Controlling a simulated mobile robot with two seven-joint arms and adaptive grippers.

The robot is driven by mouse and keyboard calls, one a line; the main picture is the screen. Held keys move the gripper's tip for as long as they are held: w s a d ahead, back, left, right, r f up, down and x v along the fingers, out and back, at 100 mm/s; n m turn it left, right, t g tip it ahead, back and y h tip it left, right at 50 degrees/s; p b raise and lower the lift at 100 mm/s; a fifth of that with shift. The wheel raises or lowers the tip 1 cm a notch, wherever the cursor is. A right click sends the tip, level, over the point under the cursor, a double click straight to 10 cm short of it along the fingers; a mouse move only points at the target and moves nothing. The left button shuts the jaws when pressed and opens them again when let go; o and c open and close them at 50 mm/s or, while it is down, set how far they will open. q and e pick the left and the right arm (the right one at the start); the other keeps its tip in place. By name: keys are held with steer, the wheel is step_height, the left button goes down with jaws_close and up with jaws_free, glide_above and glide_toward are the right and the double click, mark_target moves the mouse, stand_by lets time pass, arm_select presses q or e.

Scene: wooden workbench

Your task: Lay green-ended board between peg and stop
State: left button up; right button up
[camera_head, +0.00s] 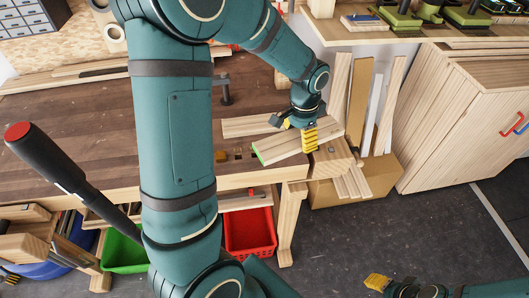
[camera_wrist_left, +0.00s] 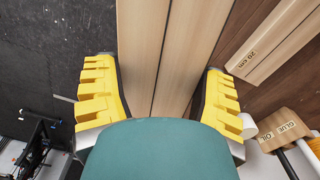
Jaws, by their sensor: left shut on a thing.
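The green-ended board (camera_head: 280,149) lies at a slant over the right front of the workbench, its green end (camera_head: 256,154) toward the left. My left gripper (camera_head: 309,135) reaches down over its right part with yellow fingers. In the left wrist view the fingers (camera_wrist_left: 161,66) are shut on the pale board (camera_wrist_left: 140,60), one on each side; a lengthwise seam shows between them. I cannot tell whether the board touches the bench. Small peg-like pieces (camera_head: 238,154) stand at the bench's front edge, left of the green end. I cannot make out the stop. My right gripper (camera_head: 378,282) is low at the right, its opening unclear.
Another pale board (camera_head: 245,126) lies behind the held one. A dark clamp-like post (camera_head: 225,90) stands farther back. A board marked 20 cm (camera_wrist_left: 262,50) shows in the wrist view. A red bin (camera_head: 250,232) is below the bench. Planks (camera_head: 358,95) lean at the right.

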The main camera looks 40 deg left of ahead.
arm_select(q)
steer(key=s+a+r+m, duration=0.2)
steer(key=s+a+m, duration=0.15)
steer(key=a, duration=0.35)
steer(key=f+b, duration=0.1)
steer(key=f, duration=0.4)
steer(key=f+b, duration=0.2)
steer(key=f, duration=0.2)
steer(key=shift+s+a+f, duration=0.15)
steer(key=shift+a+f, duration=0.05)
steer(key=shift+f, duration=0.15)
steer(key=shift+r, duration=0.1)
steer(key=o, duration=1.2)
